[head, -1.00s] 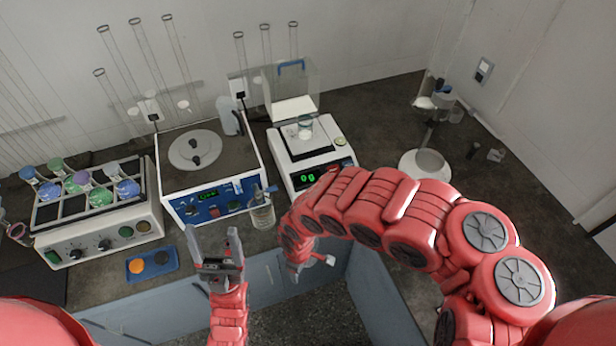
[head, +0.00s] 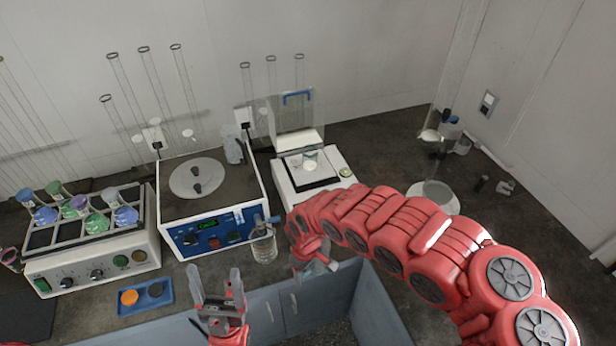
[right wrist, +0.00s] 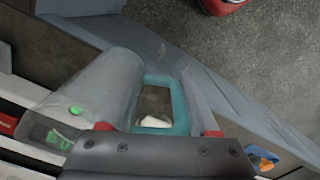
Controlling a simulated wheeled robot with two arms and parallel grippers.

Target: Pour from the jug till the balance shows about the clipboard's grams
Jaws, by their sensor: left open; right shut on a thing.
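The balance (head: 333,188) stands on the bench with a small clear beaker (head: 311,160) on its pan. My right arm hides its display in the head view; green digits (right wrist: 58,138) show in the right wrist view but are not legible. My right gripper (head: 309,250) is shut on a clear vessel (head: 318,268), seemingly the jug, in front of the balance and apart from it. In the right wrist view its grey see-through body (right wrist: 105,88) and a teal frame (right wrist: 180,95) show. My left gripper (head: 216,273) is open and empty at the bench's front edge. No clipboard is visible.
A flask rack (head: 91,245) and blue tray (head: 145,297) are further left. A stand (head: 434,198) is at right.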

